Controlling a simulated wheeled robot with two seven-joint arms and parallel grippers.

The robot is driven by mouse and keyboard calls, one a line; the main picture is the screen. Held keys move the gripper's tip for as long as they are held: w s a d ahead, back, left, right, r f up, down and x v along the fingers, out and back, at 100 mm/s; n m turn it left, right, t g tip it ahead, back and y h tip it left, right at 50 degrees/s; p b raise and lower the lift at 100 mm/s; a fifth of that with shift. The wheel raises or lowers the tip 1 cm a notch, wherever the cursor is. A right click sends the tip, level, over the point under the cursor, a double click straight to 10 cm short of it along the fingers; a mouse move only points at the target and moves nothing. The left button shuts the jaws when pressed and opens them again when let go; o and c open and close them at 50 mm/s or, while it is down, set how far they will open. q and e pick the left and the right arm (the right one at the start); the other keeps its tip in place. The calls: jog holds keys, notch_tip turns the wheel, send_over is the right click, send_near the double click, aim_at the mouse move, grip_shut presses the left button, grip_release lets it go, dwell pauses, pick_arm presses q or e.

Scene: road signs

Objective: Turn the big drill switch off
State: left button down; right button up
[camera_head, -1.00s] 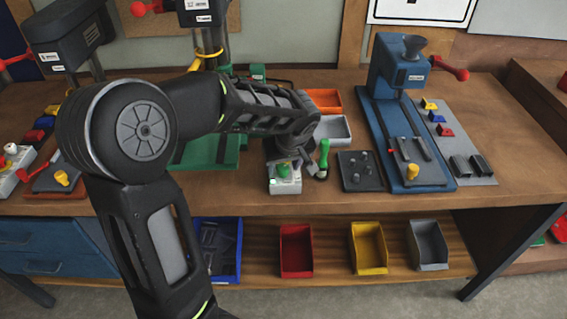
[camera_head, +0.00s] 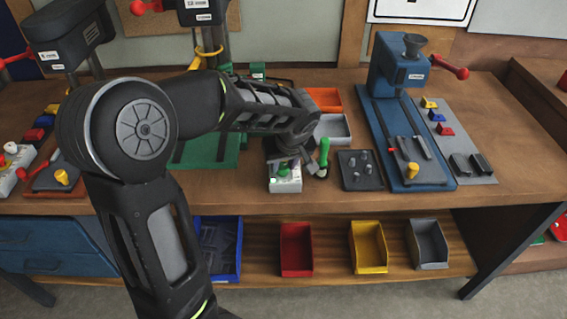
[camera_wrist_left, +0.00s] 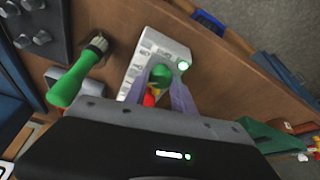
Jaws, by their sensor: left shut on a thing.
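The white switch box (camera_head: 286,184) sits near the front edge of the bench, in front of the green drill base (camera_head: 215,150). It also shows in the left wrist view (camera_wrist_left: 157,52), with a green round knob (camera_wrist_left: 161,77), a red part (camera_wrist_left: 149,99) below it and a glowing green light (camera_wrist_left: 183,66). My left gripper (camera_wrist_left: 163,82) has its two fingers closed on either side of the green knob. In the head view my left gripper (camera_head: 286,165) is over the box and hides part of it. My right gripper is not in view.
A dark plate with pegs (camera_head: 360,170) and a blue drill press (camera_head: 400,90) are farther right. Orange (camera_head: 322,100) and grey trays (camera_head: 333,128) lie behind. Coloured bins line the shelf below.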

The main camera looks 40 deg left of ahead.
pick_arm(q)
jog(key=shift+m+b, duration=0.4)
jog(key=shift+m, duration=0.1)
jog(key=shift+m+t, duration=0.3)
jog(key=shift+s+a+m+h+b, duration=0.15)
jog(key=shift+m+h+b, duration=0.3)
jog(key=shift+m, duration=0.65)
jog(key=m+h, duration=0.1)
jog(key=m, duration=0.1)
jog(key=m+t+p, duration=0.1)
jog(key=m, duration=0.1)
jog(key=shift+a+r+h, duration=0.1)
jog(key=shift+h, duration=0.25)
jog(key=shift+m+h, duration=0.3)
jog(key=shift+m, duration=0.7)
jog(key=shift+m+h+b, duration=0.4)
jog(key=shift+m, duration=0.7)
jog(key=c, duration=1.1)
grip_release()
